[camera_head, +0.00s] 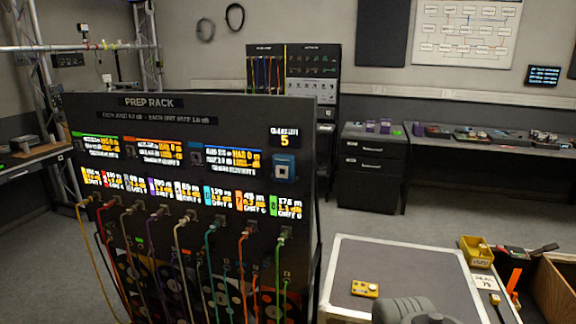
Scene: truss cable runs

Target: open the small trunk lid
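No small trunk is clear to me in this view. A case or cart with a flat dark grey top and pale edges (440,258) stands at the lower right; I cannot tell whether it is the trunk. A small yellow device (365,289) lies on that top. An open brown-walled box (556,288) is cut off at the right edge, and any lid on it is not seen. A rounded grey part of my arm shows at the bottom, over the front of the grey top. My gripper's fingers are not in view.
A tall black prep rack (190,180) with hanging coloured cables fills the left and middle. A yellow bin (477,250) and an orange-handled tool (514,281) lie right of the grey top. A dark drawer cabinet (369,170) stands behind. Grey floor is clear between.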

